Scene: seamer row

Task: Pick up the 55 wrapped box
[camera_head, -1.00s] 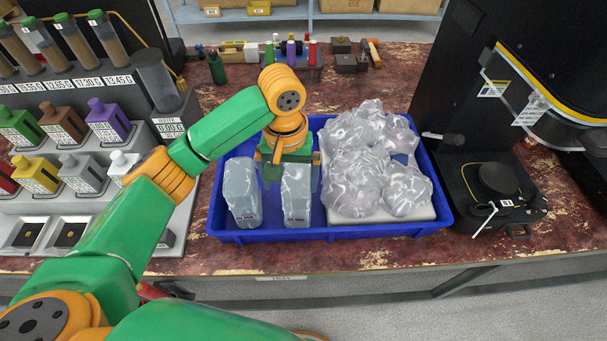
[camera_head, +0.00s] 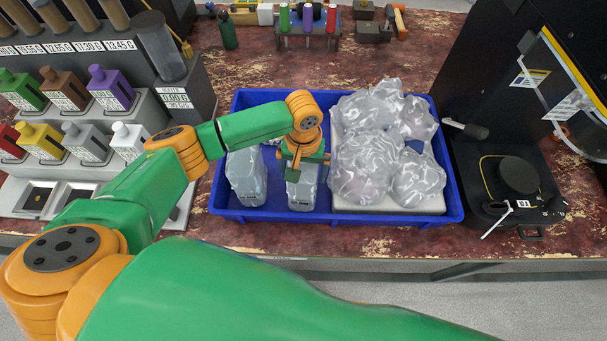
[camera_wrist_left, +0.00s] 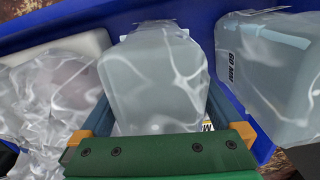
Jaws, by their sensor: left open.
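Two wrapped boxes stand upright side by side in the left half of the blue tray (camera_head: 455,205). My left gripper (camera_head: 303,172) points down over the right one (camera_head: 302,194), which I take as the 55 wrapped box. In the left wrist view this box (camera_wrist_left: 155,80) lies between the open fingers (camera_wrist_left: 160,118); I cannot tell whether they touch it. Its label is mostly hidden by the gripper. The other wrapped box (camera_head: 246,178) stands to the left, and in the left wrist view (camera_wrist_left: 275,75) its label seems to read 60 MM. My right gripper is not in view.
Crumpled clear-wrapped bundles (camera_head: 375,150) sit on a pale slab (camera_head: 390,205) in the tray's right half, close beside the gripper. A bottle rack (camera_head: 90,110) stands left of the tray and a black machine (camera_head: 515,180) right. Small tools (camera_head: 310,25) lie behind.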

